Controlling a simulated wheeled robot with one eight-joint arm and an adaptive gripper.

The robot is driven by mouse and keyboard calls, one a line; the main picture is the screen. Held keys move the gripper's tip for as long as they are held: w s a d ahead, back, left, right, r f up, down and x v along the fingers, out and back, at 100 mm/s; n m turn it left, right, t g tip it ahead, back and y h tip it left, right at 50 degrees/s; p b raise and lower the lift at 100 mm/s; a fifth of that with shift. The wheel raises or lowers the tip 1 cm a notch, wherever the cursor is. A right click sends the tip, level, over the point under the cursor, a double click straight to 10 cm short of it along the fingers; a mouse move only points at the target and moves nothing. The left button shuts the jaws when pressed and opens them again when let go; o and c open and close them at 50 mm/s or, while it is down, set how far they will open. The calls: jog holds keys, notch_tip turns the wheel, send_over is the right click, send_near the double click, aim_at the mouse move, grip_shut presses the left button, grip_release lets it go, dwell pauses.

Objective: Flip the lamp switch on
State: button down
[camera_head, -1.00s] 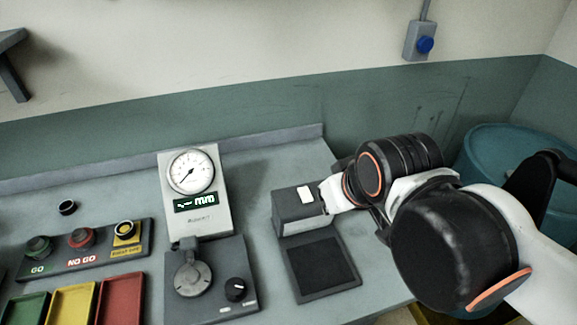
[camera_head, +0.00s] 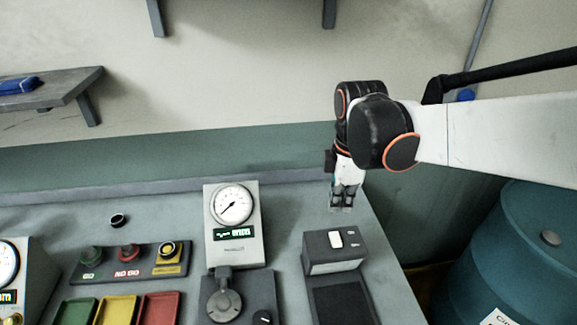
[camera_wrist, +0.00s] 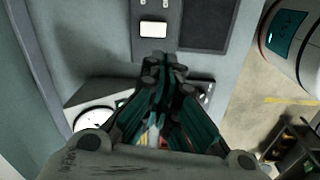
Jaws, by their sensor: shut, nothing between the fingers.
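The lamp switch is a white rocker (camera_head: 336,240) on top of a dark grey box (camera_head: 352,257) at the right part of the bench. A paler strip shows on the box's front; I cannot tell whether it is lit. My gripper (camera_head: 342,208) points down, shut and empty, appearing just above and behind the box in the head view, apart from the switch. In the wrist view, the white rocker (camera_wrist: 153,29) shows in full beyond my closed fingertips (camera_wrist: 160,62).
A dial gauge (camera_head: 233,207) on a grey stand is left of the box. A dark flat pad (camera_head: 341,304) lies in front of the box. A button panel (camera_head: 130,262) and coloured trays (camera_head: 114,310) are farther left. A teal barrel (camera_head: 540,255) stands at right.

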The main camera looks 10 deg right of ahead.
jog(key=shift+w+a+n+g+p, duration=0.1)
jog(key=shift+w+n+g+p, duration=0.3)
jog(key=shift+w+n, duration=0.45)
jog(key=shift+s, duration=0.15)
jog(key=b, duration=0.3)
send_over(330, 246)
notch_tip(330, 246, down, 13)
jog(key=shift+f+b, duration=0.35)
jog(key=shift+f, duration=0.2)
jog(key=shift+f+b, duration=0.35)
jog(key=shift+s, duration=0.1)
jog(key=shift+r, duration=0.1)
